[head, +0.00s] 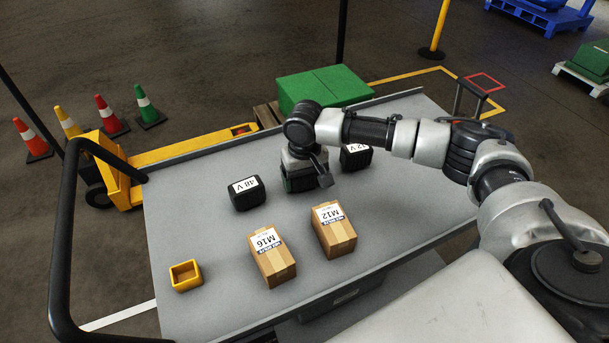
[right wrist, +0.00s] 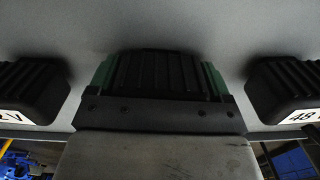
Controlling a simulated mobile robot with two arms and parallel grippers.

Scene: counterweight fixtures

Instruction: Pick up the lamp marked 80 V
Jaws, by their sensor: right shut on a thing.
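My right gripper (head: 303,170) reaches down over the middle of the grey table and is shut on a dark ribbed block (right wrist: 155,72) with green at both sides. The block appears to stand on the table; its marking is hidden, so I cannot read whether it says 80 V. A black block marked 48 V (head: 246,194) stands to its left; it also shows at the right of the right wrist view (right wrist: 285,88). Another black block (head: 356,157), its label partly hidden and ending in "2 V", stands on the other side. My left gripper is not in view.
Cardboard boxes marked M16 (head: 272,258) and M12 (head: 333,230) stand nearer the table's front. A small yellow bin (head: 186,275) stands at the front left. A black handrail (head: 62,230) rises at the left edge.

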